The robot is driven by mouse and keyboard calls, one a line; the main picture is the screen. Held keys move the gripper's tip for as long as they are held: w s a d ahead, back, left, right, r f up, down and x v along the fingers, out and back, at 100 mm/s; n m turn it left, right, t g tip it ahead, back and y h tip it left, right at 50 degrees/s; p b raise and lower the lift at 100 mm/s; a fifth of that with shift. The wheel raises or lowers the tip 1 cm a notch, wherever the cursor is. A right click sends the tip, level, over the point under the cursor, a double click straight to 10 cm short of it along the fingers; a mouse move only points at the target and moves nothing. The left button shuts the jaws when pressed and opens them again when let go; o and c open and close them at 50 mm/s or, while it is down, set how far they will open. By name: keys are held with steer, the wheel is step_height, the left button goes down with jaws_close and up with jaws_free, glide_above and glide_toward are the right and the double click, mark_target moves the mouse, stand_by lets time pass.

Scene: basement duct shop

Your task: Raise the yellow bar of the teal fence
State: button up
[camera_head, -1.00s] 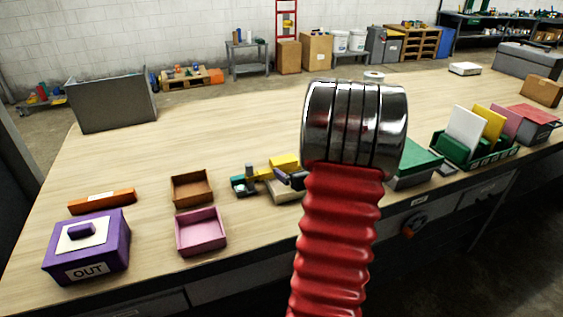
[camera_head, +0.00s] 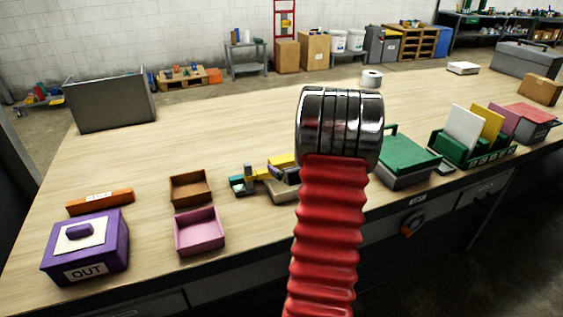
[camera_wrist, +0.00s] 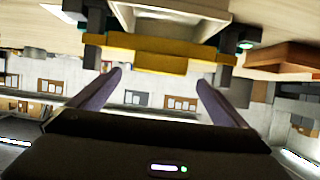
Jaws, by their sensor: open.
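The teal fence (camera_head: 238,187) stands on the bench left of my red arm in the head view, partly hidden by it. Its yellow bar (camera_head: 280,161) shows beside the arm. In the wrist view, the yellow bar (camera_wrist: 150,61) runs across the upper picture between two dark posts, with teal showing near the right post (camera_wrist: 243,44). My gripper (camera_wrist: 159,77) is open and empty. Its two fingers are spread and point at the bar. The fingertips are close below it in the picture; I cannot tell whether they touch it.
A brown tray (camera_head: 190,189), a pink tray (camera_head: 200,233) and a purple OUT box (camera_head: 86,248) stand left of the fence. A green-lidded box (camera_head: 404,158) and a green rack (camera_head: 470,156) stand to the right. The bench behind is mostly clear.

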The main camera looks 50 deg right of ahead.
mark_target(283, 161)
steer(key=x, duration=0.8)
steer(key=shift+w, duration=0.1)
steer(key=shift+c, duration=0.6)
steer(key=c, duration=1.4)
steer(key=shift+w, duration=0.1)
